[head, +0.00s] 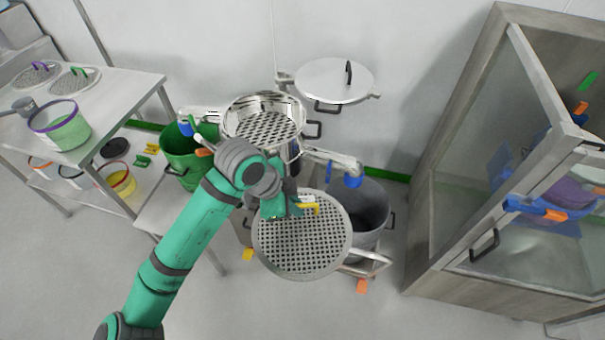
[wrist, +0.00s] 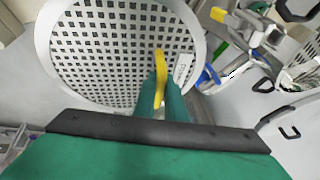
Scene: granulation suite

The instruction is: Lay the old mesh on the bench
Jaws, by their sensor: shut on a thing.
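The mesh in hand is a round grey perforated disc (head: 290,250) with a yellow handle (head: 308,208) and a small white tag. My gripper (head: 288,208) is shut on the yellow handle and holds the disc in the air, in front of the sieve machine. In the wrist view the disc (wrist: 100,60) fills the upper left, with its yellow handle (wrist: 159,75) between my fingers (wrist: 160,95). The bench (head: 140,85) stands at the left. Two meshes with purple (head: 36,72) and green (head: 76,80) handles lie on its top.
A clear tub with a purple rim (head: 60,128) stands on the bench's front edge. The steel sieve bowl (head: 262,105), a green bin (head: 185,165) and a grey bin (head: 372,215) are near the disc. A glazed cabinet (head: 500,190) stands at the right. A raised lid (head: 335,78) is behind.

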